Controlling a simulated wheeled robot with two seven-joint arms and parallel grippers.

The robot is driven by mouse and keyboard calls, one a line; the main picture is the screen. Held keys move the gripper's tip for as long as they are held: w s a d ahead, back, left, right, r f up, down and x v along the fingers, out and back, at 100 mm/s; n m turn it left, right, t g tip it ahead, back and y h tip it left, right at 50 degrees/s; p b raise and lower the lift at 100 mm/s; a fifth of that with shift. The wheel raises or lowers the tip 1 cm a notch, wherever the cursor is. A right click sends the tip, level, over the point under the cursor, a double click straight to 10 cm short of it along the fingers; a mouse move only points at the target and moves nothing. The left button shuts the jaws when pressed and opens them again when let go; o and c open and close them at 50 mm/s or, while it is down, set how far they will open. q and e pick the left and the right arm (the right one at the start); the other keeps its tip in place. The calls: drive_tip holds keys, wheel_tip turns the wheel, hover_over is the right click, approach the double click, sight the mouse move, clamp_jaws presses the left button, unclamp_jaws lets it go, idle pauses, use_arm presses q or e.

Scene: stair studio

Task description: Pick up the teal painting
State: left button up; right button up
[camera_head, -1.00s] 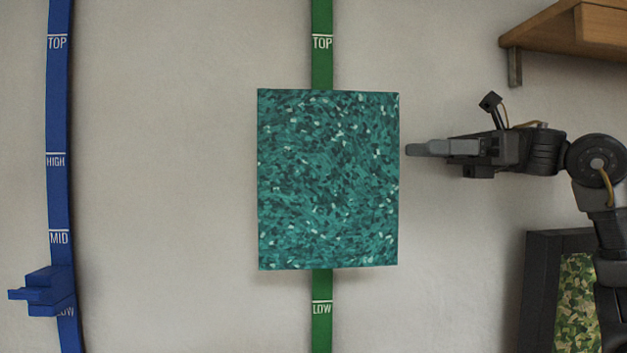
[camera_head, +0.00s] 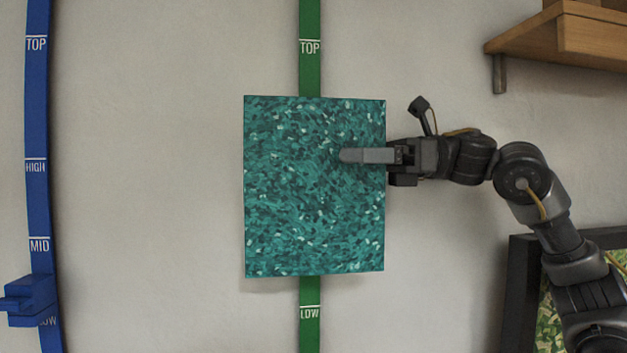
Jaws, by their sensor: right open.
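The teal painting (camera_head: 300,200) hangs on the pale wall over a green vertical strip (camera_head: 310,313). My right gripper (camera_head: 345,156) comes in from the right and overlaps the right half of the painting in the picture. Its fingers point left, are open and hold nothing. I cannot tell whether the fingers touch the painting or stay in front of it. My left gripper is not in view.
A blue vertical strip (camera_head: 36,120) with height labels runs down the left, with a blue bracket (camera_head: 30,298) near its LOW label. A wooden shelf (camera_head: 560,38) juts out at upper right. A black-framed camouflage-patterned picture (camera_head: 525,295) stands at lower right, partly behind my arm.

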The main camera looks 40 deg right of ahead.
drive_tip(key=shift+w+a, duration=0.1)
drive_tip(key=shift+a, duration=0.15)
drive_tip(key=shift+d, duration=0.15)
drive_tip(key=shift+c, duration=0.7)
clamp_jaws()
drive_tip(key=shift+r, duration=0.1)
